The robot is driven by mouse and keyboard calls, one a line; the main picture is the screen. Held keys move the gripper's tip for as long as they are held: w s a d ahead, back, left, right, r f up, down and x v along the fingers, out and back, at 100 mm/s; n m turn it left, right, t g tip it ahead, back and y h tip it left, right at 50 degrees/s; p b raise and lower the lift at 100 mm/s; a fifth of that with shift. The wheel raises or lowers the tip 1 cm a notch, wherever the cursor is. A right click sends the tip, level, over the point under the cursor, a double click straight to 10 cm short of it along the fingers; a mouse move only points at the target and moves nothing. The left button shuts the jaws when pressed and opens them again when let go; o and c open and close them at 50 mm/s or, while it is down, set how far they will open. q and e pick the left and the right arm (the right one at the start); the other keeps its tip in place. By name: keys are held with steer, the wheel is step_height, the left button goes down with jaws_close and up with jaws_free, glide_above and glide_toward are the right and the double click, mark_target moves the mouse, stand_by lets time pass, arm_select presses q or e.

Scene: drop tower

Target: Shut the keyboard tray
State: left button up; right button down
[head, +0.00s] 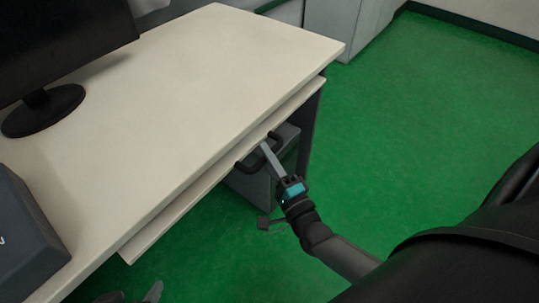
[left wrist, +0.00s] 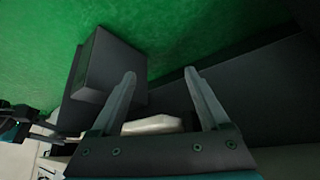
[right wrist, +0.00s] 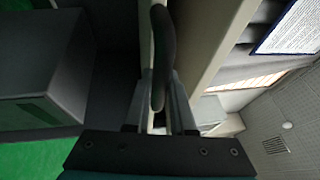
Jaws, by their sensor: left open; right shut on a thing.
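The keyboard tray (head: 144,243) is a pale board under the desk top, sticking out a little past the desk's front edge. A dark curved handle (head: 244,166) is on its front; it also shows in the right wrist view (right wrist: 162,50). My right gripper (head: 266,150) is shut on this handle, with a finger on each side of it in the right wrist view (right wrist: 163,90). My left gripper (left wrist: 160,75) is open, low below the desk's near side, with only a small part in the head view (head: 152,292). The tray's inside is hidden by the desk top.
The desk top (head: 200,80) carries a monitor (head: 60,45) and a dark box (head: 25,235). A grey cabinet (head: 255,187) stands under the desk. A pale cabinet (head: 340,25) stands behind. Green floor (head: 430,110) is open to the right.

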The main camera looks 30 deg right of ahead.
steer(key=shift+w+a, duration=0.1)
steer(key=shift+w, duration=0.05)
steer(key=c, duration=0.8)
jaws_free()
arm_select(q)
steer(key=shift+w, duration=0.1)
arm_select(e)
steer(key=shift+o, duration=0.2)
steer(key=shift+s+f, duration=0.1)
steer(key=shift+s, duration=0.3)
arm_select(q)
steer(key=f+p, duration=0.1)
steer(key=s+a+f+g+p, duration=0.1)
steer(key=s+a+f+g, duration=0.1)
steer(key=shift+f+y+p, duration=0.2)
steer(key=shift+y+p, duration=0.2)
arm_select(e)
steer(key=s+f, duration=0.2)
steer(key=s, duration=1.2)
steer(key=shift+f, duration=0.25)
